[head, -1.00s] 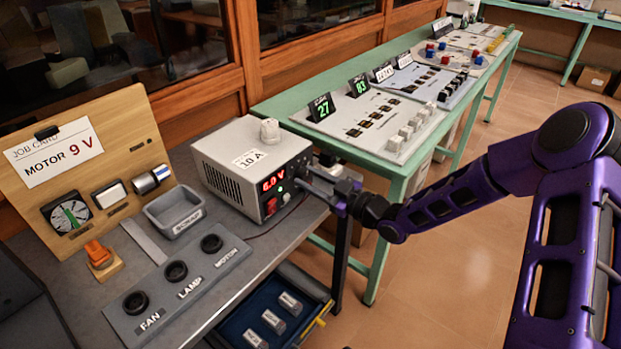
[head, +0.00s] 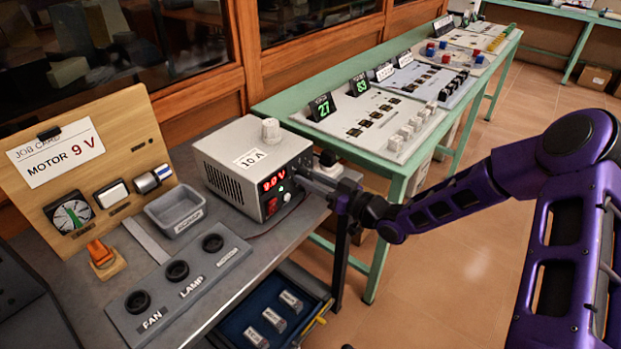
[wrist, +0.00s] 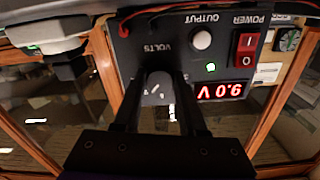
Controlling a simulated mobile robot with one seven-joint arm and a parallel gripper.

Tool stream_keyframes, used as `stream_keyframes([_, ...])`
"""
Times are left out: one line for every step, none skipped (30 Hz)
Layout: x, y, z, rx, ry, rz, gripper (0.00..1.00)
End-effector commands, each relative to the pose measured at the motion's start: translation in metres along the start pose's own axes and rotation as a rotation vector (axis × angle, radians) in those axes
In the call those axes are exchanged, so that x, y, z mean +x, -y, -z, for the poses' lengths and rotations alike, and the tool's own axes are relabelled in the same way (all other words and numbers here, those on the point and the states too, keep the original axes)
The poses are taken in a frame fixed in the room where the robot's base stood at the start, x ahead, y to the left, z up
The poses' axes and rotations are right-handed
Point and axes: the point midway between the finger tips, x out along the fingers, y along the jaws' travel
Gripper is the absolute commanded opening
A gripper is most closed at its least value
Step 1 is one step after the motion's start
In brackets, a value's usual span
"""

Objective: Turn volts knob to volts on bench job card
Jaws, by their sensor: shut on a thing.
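The power supply (head: 246,160) is a grey box on the bench with a dark front panel. Its red display (head: 274,183) reads 9.0 V, and in the wrist view the display (wrist: 222,90) shows the same reading upside down. The job card (head: 55,152) on the wooden board reads MOTOR 9 V. My gripper (head: 312,175) is at the panel's right side. In the wrist view, my gripper's two fingers (wrist: 158,98) are shut on the grey volts knob (wrist: 157,88), one on each side, below the VOLTS label. A green light is lit on the panel.
A red power switch (wrist: 246,48) and a white output button (wrist: 201,39) sit beside the knob. A grey panel (head: 180,285) with FAN, LAMP and MOTOR sockets lies in front. A green table (head: 283,112) with exhibits stands behind. A blue drawer (head: 240,325) is open below the bench.

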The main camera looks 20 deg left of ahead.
Motion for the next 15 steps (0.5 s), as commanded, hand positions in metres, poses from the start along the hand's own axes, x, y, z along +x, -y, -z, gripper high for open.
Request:
stream_keyframes([-0.0006,-0.0002,-0.0008,0.001,0.002,-0.001,0.0])
stream_keyframes([-0.0006,-0.0002,-0.0009,0.001,0.002,-0.001,0.0])
stream_keyframes([-0.0006,-0.0002,-0.0009,0.001,0.002,-0.001,0.0])
stream_keyframes([-0.0006,-0.0002,-0.0009,0.001,0.002,-0.001,0.0])
stream_keyframes([-0.0006,-0.0002,-0.0009,0.001,0.002,-0.001,0.0])
stream_keyframes([-0.0006,-0.0002,-0.0009,0.001,0.002,-0.001,0.0])
stream_keyframes([-0.0006,-0.0002,-0.0009,0.0,0.002,-0.001,0.0])
stream_keyframes([-0.0006,-0.0002,-0.0009,0.0,0.002,-0.001,0.0])
stream_keyframes([-0.0006,-0.0002,-0.001,0.0,0.002,-0.001,0.48])
stream_keyframes([-0.0006,-0.0002,-0.0009,0.0,0.002,-0.001,0.54])
stream_keyframes([-0.0006,-0.0002,-0.0009,0.0,0.002,-0.001,0.59])
stream_keyframes([-0.0005,-0.0002,-0.0008,0.0,0.002,-0.001,0.66])
stream_keyframes([-0.0004,-0.0002,-0.0007,0.0,0.001,-0.001,0.71])
stream_keyframes([-0.0004,-0.0001,-0.0007,0.0,0.001,-0.001,0.71])
stream_keyframes([-0.0003,-0.0001,-0.0006,0.0,0.001,-0.001,0.71])
